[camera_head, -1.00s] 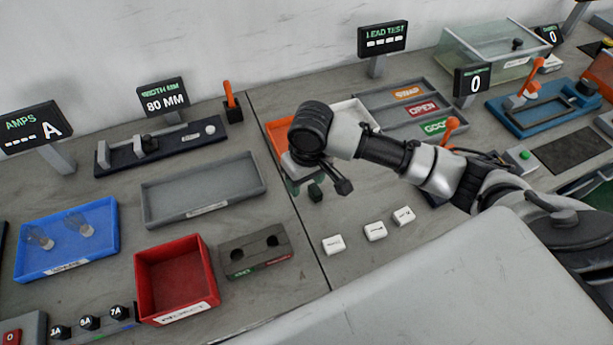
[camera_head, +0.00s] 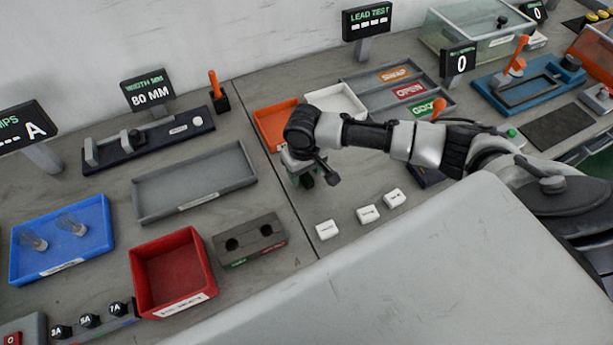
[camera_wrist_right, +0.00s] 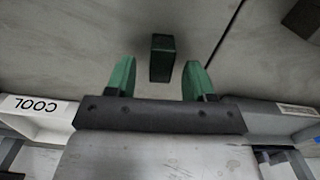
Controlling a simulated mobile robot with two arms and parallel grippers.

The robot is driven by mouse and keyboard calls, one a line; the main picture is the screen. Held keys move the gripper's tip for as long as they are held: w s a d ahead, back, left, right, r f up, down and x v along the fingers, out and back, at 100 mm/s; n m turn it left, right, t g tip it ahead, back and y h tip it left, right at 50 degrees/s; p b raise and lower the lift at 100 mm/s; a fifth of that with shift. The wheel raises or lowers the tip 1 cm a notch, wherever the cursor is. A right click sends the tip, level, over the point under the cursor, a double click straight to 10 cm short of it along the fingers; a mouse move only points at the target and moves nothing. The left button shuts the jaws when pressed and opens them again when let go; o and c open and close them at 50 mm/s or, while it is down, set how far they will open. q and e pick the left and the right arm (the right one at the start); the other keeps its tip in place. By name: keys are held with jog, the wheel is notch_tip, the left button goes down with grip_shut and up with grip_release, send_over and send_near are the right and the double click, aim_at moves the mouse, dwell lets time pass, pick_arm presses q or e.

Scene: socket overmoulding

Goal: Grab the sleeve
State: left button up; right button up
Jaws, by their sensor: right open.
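A small dark green block (camera_wrist_right: 162,58), which I take to be the sleeve, stands on the grey bench. In the right wrist view it lies between the tips of my right gripper's two green fingers (camera_wrist_right: 158,70), with a gap on each side. The right gripper is open and empty. In the head view my right gripper (camera_head: 300,172) hangs low over the bench, in front of the orange and white trays. The block (camera_head: 307,181) is mostly hidden there behind the gripper and wrist. My left gripper is not in view.
An orange tray (camera_head: 268,131) and a white tray (camera_head: 343,97), labelled COOL in the wrist view (camera_wrist_right: 30,119), stand close behind the gripper. Several small white labelled blocks (camera_head: 367,214) lie in front. A dark two-hole block (camera_head: 250,239) and red bin (camera_head: 172,273) are to the left.

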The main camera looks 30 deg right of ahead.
jog(key=shift+f, duration=0.5)
grip_shut()
